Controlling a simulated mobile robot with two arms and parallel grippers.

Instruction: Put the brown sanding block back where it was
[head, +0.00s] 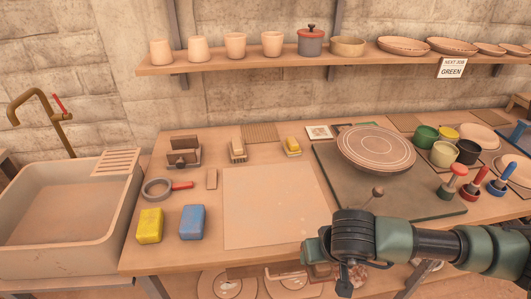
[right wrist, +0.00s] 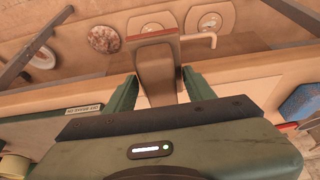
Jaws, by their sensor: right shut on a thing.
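My right gripper (head: 318,246) reaches in from the right in the head view, over the table's front edge. In the right wrist view its two green fingers (right wrist: 157,92) are shut on a brown block with a reddish edge, which looks like the brown sanding block (right wrist: 156,72). The gripper hides the block in the head view. A stand with dark brown blocks (head: 184,152) is at the back left of the table. My left gripper is not in view.
A pale board (head: 270,210) lies at the table's middle. A wheel with a plate (head: 375,148), pots and tools stand right. A sink (head: 60,225) adjoins left.

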